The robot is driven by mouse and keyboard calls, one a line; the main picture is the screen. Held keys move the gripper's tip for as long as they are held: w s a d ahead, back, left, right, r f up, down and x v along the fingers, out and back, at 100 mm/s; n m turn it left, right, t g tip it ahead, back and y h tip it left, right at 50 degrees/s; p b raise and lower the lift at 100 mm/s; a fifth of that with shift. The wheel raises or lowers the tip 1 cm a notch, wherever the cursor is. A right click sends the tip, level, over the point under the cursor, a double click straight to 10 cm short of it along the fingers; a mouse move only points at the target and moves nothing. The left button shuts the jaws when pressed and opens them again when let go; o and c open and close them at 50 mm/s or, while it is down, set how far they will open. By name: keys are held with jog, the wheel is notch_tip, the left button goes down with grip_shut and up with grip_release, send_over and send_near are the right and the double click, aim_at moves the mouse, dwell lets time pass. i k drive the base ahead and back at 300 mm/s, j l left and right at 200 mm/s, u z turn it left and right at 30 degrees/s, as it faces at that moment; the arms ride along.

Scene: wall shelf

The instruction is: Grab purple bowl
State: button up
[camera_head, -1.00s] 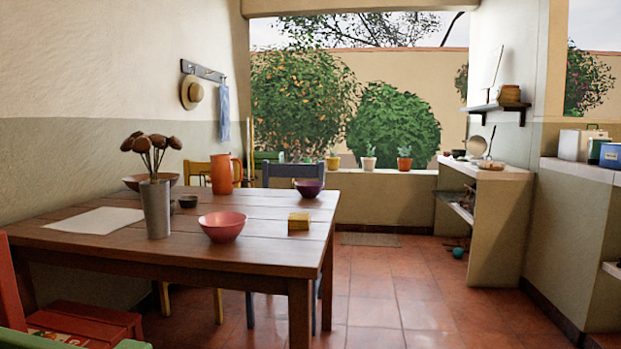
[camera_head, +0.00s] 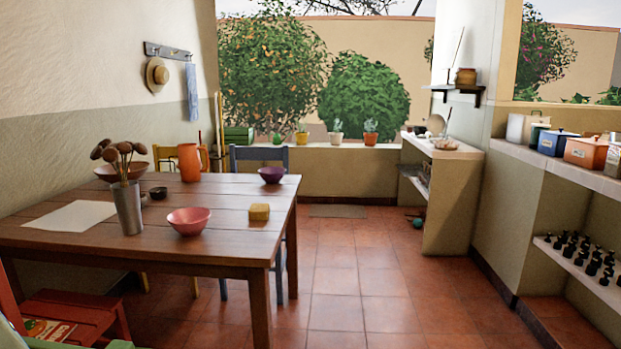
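A small purple bowl (camera_head: 271,174) stands upright on the far right part of the wooden table (camera_head: 215,225), close to the table's far edge and in front of a blue chair. It looks empty from here, though its inside is only partly visible. My gripper is not in the view.
A pink bowl (camera_head: 189,221), a yellow block (camera_head: 259,212), an orange pitcher (camera_head: 189,162) and a grey vase (camera_head: 127,207) share the table. A blue chair (camera_head: 250,156) stands behind it. The tiled floor (camera_head: 345,270) right of the table is clear. Shelves (camera_head: 590,175) line the right wall.

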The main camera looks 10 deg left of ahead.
aim_at(273, 175)
jog(key=i+z, duration=0.25)
jog(key=i, duration=2.25)
jog(key=i+l+u, duration=0.1)
jog(key=i+u, duration=0.2)
jog(key=i, duration=0.2)
jog(key=i+l+u, duration=0.3)
jog(key=i, duration=0.2)
jog(key=u, duration=0.45)
